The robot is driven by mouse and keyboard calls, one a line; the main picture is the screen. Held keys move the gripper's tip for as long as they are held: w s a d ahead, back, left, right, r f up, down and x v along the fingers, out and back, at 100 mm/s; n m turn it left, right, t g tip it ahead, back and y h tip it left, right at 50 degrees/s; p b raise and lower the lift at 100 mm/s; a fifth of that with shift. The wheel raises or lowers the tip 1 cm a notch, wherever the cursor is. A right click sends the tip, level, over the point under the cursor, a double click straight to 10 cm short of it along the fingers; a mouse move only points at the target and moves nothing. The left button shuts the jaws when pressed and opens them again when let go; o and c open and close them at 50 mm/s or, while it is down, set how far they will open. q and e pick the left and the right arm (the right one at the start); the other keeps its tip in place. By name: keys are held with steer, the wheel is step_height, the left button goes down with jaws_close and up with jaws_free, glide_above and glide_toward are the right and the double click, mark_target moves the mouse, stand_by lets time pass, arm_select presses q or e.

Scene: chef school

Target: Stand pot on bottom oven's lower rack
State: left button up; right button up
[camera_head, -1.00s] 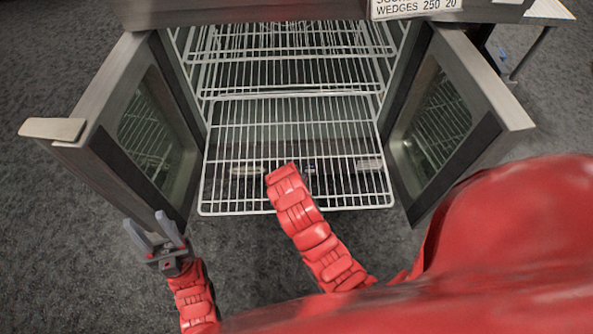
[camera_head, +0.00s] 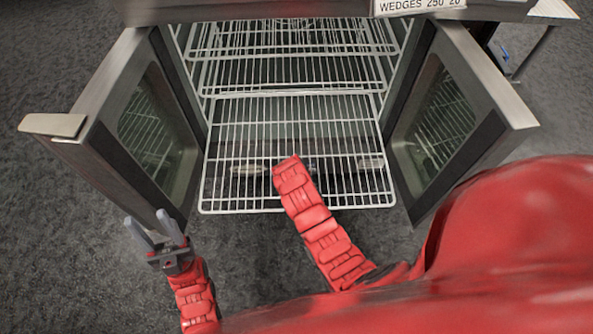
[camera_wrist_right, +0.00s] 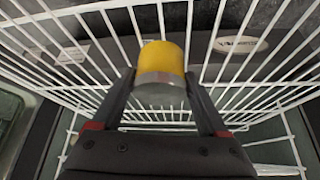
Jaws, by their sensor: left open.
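The bottom oven stands open, and its lower wire rack (camera_head: 240,205) sticks out toward me. My right arm reaches over this rack in the head view and hides its own gripper there. In the right wrist view my right gripper (camera_wrist_right: 160,88) has its fingers closed against both sides of a short yellow and metal cylinder (camera_wrist_right: 162,58), seemingly the pot or a part of it. Rack bars show behind it; I cannot tell whether it touches them. My left gripper (camera_head: 153,231) is open and empty, low at the left, in front of the left door.
The left oven door (camera_head: 100,110) with its protruding handle (camera_head: 55,125) and the right door (camera_head: 480,90) stand open on either side of the rack. Higher racks (camera_head: 290,70) lie behind. Grey carpet (camera_head: 60,240) is clear at the left.

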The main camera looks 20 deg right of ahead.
steer(key=shift+o, duration=1.4)
